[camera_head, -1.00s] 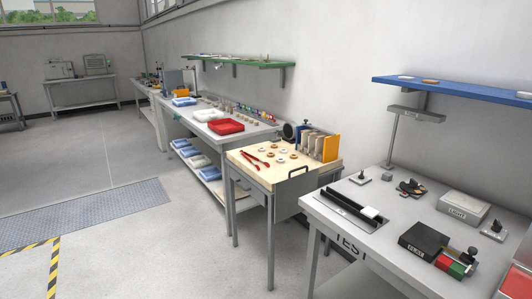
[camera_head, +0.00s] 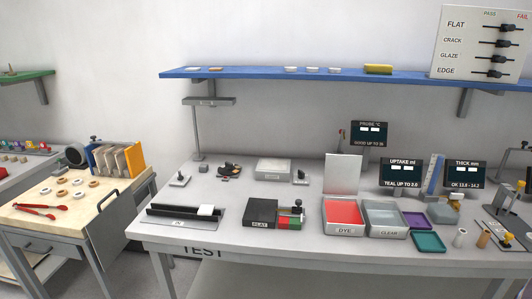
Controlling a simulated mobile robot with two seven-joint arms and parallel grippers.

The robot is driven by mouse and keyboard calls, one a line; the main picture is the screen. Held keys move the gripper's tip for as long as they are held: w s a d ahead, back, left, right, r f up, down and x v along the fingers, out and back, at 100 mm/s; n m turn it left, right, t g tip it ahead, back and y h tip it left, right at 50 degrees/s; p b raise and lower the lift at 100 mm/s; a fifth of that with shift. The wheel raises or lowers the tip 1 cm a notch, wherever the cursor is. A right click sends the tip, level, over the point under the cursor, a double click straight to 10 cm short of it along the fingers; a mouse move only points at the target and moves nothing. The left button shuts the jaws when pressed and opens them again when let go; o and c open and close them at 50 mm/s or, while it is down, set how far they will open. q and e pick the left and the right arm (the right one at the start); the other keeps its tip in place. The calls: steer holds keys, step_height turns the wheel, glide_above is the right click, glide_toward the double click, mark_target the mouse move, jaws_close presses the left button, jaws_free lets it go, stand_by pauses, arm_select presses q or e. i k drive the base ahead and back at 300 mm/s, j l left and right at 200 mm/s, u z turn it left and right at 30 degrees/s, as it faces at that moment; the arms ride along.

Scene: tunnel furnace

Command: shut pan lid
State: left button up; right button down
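The DYE pan (camera_head: 343,231) is a white-grey tray holding red liquid, near the front edge of the test table. A flat pale grey panel (camera_head: 342,174) stands upright at its back edge; it looks like the pan's lid, raised open. The red surface is uncovered. A similar pan marked CLEAR (camera_head: 388,234) stands beside it on the right, with a grey-blue surface. Neither of my grippers is in view.
The test table (camera_head: 240,192) also bears a black FLAT block (camera_head: 261,212), a black rail fixture (camera_head: 180,212), teal (camera_head: 428,242) and purple trays, and small display screens (camera_head: 402,172). A blue shelf (camera_head: 250,74) hangs above. A wooden-topped table (camera_head: 45,222) stands left.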

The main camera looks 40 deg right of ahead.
mark_target(341, 172)
steer(key=i+j+z, duration=0.15)
steer(key=j+z, duration=0.65)
steer(key=i+l, duration=0.05)
steer(key=l, duration=0.05)
